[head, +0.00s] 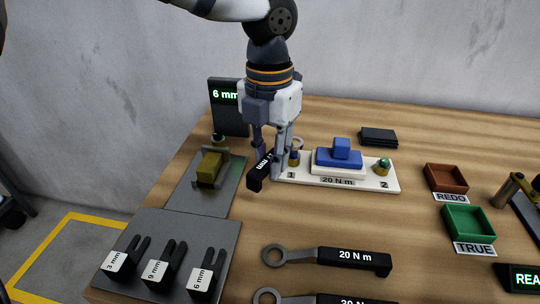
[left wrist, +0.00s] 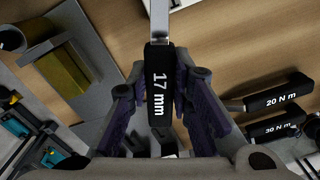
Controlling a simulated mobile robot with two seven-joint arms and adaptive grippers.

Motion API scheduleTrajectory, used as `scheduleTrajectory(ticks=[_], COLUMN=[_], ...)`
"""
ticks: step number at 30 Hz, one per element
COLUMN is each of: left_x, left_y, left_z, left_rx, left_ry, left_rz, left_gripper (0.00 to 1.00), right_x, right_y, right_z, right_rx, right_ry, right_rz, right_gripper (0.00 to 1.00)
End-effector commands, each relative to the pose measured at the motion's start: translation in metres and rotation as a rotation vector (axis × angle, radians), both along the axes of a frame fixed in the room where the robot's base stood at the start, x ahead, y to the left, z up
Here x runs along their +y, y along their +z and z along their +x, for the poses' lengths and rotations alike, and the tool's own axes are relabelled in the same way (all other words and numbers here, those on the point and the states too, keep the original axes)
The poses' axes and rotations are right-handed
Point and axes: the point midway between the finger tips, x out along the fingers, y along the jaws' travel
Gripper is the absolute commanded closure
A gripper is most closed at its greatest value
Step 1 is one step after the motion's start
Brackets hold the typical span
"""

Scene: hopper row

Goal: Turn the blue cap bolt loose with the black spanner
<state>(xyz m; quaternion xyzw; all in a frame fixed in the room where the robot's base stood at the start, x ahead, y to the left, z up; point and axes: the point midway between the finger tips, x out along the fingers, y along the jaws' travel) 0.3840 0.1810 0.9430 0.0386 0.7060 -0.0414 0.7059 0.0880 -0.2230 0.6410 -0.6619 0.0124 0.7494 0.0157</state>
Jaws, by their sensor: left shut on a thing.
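The black spanner (head: 258,174), marked 17 mm in the left wrist view (left wrist: 158,85), is held in my left gripper (head: 268,165). Its fingers are shut on the black handle. The spanner's grey ring shows behind the fingers, close to bolt 1 (head: 294,158); I cannot tell whether it sits around the bolt. A blue stepped cap (head: 341,150) rests on a white block on the white plate (head: 362,184), marked 1, 20 N m and 2. Bolt 2 (head: 384,166) has a green top. In the left wrist view the spanner's far end is cut off. My right gripper is not in view.
A 20 N m spanner (head: 345,259) lies in front, another beyond it at the bottom edge. A grey rack (head: 190,230) holds black keys. A brass-coloured block (head: 209,167) sits on a grey plate. Red (head: 446,178) and green (head: 469,222) trays stand right.

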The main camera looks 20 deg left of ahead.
Motion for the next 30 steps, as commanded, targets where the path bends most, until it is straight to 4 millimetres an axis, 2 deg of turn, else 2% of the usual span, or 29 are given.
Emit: scheduleTrajectory(ticks=[16, 30], left_x=[0.000, 0.000], left_y=[-0.012, -0.013], left_z=[0.000, 0.000], left_rx=[0.000, -0.001], left_ry=[0.000, 0.000], left_rz=[0.000, 0.000], left_gripper=[1.00, 1.00], right_x=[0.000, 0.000], right_y=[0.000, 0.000], right_z=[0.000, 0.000], right_rx=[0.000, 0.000], right_ry=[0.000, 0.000], right_rz=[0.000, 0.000], right_gripper=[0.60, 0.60])
